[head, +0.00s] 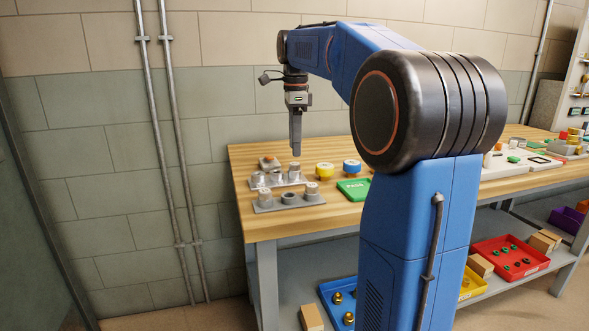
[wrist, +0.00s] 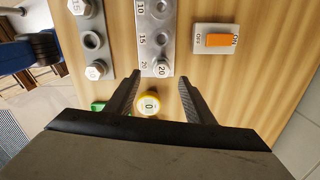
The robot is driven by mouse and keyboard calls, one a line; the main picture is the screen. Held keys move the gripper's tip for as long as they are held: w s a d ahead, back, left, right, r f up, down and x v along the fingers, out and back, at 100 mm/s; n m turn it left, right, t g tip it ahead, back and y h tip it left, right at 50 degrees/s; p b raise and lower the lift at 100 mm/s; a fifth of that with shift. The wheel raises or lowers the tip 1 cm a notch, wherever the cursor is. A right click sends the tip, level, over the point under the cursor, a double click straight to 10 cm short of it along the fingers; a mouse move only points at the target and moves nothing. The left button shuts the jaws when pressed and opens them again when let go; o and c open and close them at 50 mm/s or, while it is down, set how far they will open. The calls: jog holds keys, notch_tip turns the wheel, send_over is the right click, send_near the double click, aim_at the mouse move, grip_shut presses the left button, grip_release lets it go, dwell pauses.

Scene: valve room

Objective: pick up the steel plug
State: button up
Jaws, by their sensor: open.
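My gripper (head: 296,154) points straight down above the left end of the wooden workbench. In the wrist view its two fingers (wrist: 159,80) are apart, with nothing held. A steel hex-headed plug marked 20 (wrist: 161,69) shows between the fingertips, at the lower end of a grey plate (wrist: 153,30) printed 10, 15, 20. In the head view this plug (head: 294,171) stands just below the fingertips, apart from them. A second grey rack (wrist: 91,22) holds similar plugs marked 15 (wrist: 78,6) and 10 (wrist: 96,71), with an empty socket between. The frames do not show which plug is meant.
A yellow knob marked 0 (wrist: 149,103) sits beside the numbered plate. A blue knob (head: 352,166) and a green tray (head: 354,189) are to its right. An orange rocker switch (wrist: 217,40) lies behind the plate. Bare wood lies around the switch.

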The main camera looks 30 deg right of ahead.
jog(key=shift+w+d+f, duration=0.1)
jog(key=shift+f, duration=1.2)
jog(key=shift+w+f, duration=0.1)
jog(key=shift+f, duration=1.2)
grip_shut()
notch_tip(320, 180, up, 10)
jog(key=shift+f, duration=0.15)
send_over(295, 163)
jog(key=shift+s+f, duration=0.2)
jog(key=shift+f, duration=2.25)
